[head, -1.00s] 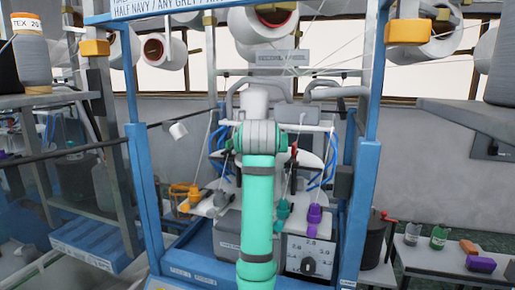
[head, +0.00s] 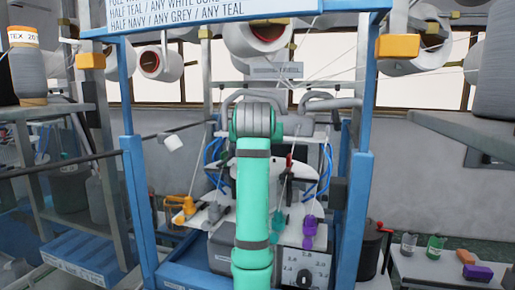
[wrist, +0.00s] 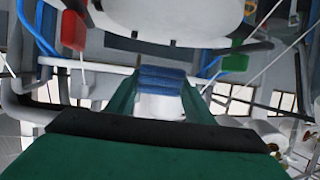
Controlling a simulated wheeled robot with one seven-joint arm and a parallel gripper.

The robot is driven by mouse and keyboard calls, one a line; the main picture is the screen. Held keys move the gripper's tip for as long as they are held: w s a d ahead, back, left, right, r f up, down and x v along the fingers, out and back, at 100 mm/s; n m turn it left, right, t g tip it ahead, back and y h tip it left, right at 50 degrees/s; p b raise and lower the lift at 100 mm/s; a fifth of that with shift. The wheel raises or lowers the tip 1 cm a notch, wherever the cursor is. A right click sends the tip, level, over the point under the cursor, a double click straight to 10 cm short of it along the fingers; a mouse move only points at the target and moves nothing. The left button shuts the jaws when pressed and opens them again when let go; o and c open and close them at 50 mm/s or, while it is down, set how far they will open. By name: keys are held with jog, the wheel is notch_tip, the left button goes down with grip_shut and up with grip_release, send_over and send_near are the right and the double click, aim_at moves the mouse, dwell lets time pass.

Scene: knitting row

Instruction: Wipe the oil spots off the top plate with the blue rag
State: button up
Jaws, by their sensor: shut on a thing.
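The blue rag (wrist: 161,78) shows as a ribbed dark-blue piece in the middle of the wrist view. My gripper (wrist: 160,88) is shut on it, with a dark green finger on each side. A white piece shows just below the rag. A pale rounded plate (wrist: 170,18) fills the top of the wrist view, apart from the rag in the picture. A pale plate also shows behind my arm in the head view (head: 305,177); I cannot tell whether it is the top plate. My arm hides the gripper and rag in the head view. I can make out no oil spots.
Blue posts (head: 352,225) stand on both sides of the machine. Yarn cones (head: 257,38) and taut threads hang above. A red block (wrist: 74,31) and a green block (wrist: 234,62) flank the rag. A side table (head: 440,268) with bottles stands at right.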

jog(key=shift+w+d+r, duration=0.1)
jog(key=shift+w+d, duration=0.05)
jog(key=shift+a, duration=0.45)
jog(key=shift+s+d+r, duration=0.3)
jog(key=shift+d+r, duration=0.35)
jog(key=shift+d, duration=0.2)
jog(key=shift+a+r, duration=0.2)
jog(key=shift+r, duration=0.5)
jog(key=shift+a+r, duration=0.2)
jog(key=shift+a, duration=0.05)
jog(key=shift+w, duration=0.15)
